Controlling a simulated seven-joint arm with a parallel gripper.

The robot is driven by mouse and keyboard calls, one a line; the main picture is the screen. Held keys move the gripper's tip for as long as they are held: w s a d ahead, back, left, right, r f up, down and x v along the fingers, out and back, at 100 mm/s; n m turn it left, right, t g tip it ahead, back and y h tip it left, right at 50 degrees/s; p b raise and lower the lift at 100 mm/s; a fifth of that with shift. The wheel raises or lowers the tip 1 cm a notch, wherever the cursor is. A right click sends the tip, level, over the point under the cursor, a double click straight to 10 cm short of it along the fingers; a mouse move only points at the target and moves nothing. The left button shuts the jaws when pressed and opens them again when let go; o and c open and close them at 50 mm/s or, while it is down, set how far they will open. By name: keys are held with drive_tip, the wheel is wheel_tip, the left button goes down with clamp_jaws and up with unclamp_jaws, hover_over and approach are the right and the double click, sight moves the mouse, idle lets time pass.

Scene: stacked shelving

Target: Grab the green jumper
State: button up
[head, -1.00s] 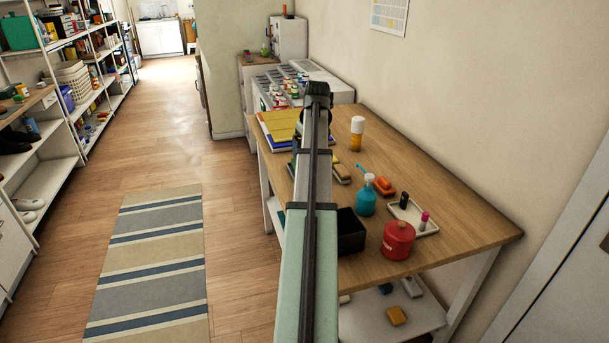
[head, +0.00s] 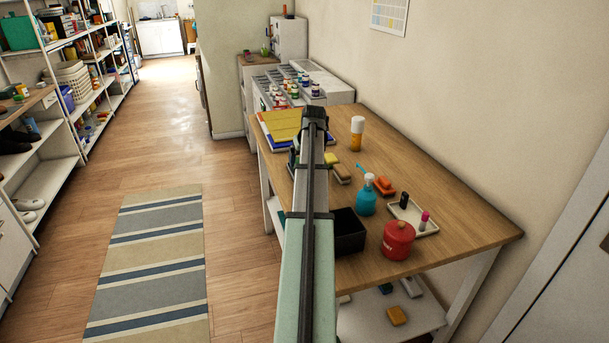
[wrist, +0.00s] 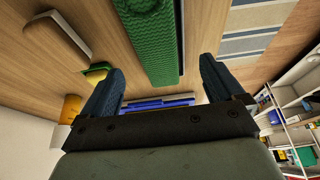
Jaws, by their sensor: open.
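The green jumper (wrist: 152,42) shows in the wrist view as a bright green, knitted, folded bundle on the wooden table. It runs from the top edge down to the middle of the picture. My gripper (wrist: 160,85) is open, with one dark blue finger on each side of the picture. The jumper's near end lies in line with the gap between the fingers, and nothing is held.
A brown block (head: 342,174) and a yellow-green sponge (head: 331,158) lie close by on the table (head: 455,215). A black box (head: 347,232), blue pump bottle (head: 366,195) and red canister (head: 397,240) stand nearer. Yellow and blue folders (head: 278,126) lie at the far left corner.

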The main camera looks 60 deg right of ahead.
drive_tip(key=shift+x, duration=2.8)
drive_tip(key=shift+s+d, duration=0.1)
drive_tip(key=c, duration=1.2)
drive_tip(key=shift+o, duration=0.2)
drive_tip(key=shift+r, duration=0.15)
